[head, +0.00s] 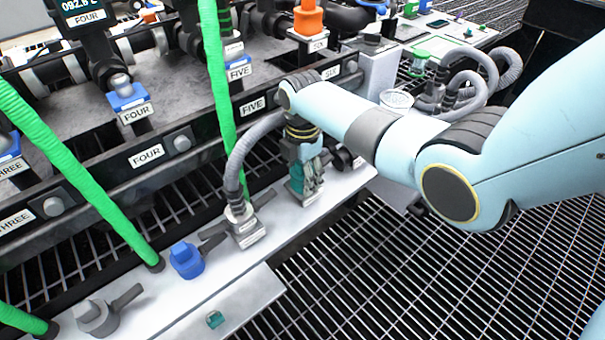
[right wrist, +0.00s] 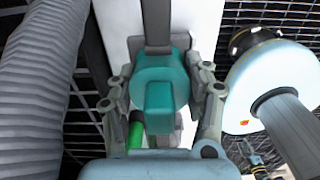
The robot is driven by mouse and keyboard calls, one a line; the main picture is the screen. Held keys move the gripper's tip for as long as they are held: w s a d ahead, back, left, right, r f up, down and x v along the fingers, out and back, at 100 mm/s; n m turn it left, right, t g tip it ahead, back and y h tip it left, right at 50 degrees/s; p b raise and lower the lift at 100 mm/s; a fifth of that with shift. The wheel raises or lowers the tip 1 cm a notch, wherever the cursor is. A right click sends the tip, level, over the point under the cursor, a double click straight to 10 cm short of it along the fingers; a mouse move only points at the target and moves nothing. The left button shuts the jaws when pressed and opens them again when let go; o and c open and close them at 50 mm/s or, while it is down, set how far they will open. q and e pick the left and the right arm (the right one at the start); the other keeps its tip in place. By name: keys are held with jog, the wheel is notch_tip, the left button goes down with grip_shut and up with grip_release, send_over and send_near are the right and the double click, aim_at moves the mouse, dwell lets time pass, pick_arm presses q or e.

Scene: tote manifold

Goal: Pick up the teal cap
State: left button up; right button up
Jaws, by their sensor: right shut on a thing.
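The teal cap (right wrist: 160,85) sits between the two fingers of my right gripper (right wrist: 163,90) in the right wrist view. The fingers close on it from both sides. A grey bar stands behind the cap in that view. In the head view my right gripper (head: 304,186) points down at the white ledge, and teal shows between its fingers. The fingers and wrist hide part of the cap there, so I cannot tell whether it is clear of its seat. My left gripper is not in view.
A grey corrugated hose (head: 241,155) rises just left of my right gripper. A blue cap (head: 187,260) and a grey fitting (head: 97,317) stand further left on the white ledge (head: 222,252). Green hoses (head: 217,75) cross the manifold.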

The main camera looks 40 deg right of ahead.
notch_tip(320, 180, up, 5)
jog(key=p, duration=0.2)
jog(key=shift+d+p, duration=0.15)
jog(key=shift+p, duration=0.15)
jog(key=s+d+r+p, duration=0.4)
jog(key=s+d+r, duration=0.2)
jog(key=s+d, duration=0.1)
jog(key=shift+s+d, duration=0.3)
jog(key=shift+d, duration=0.5)
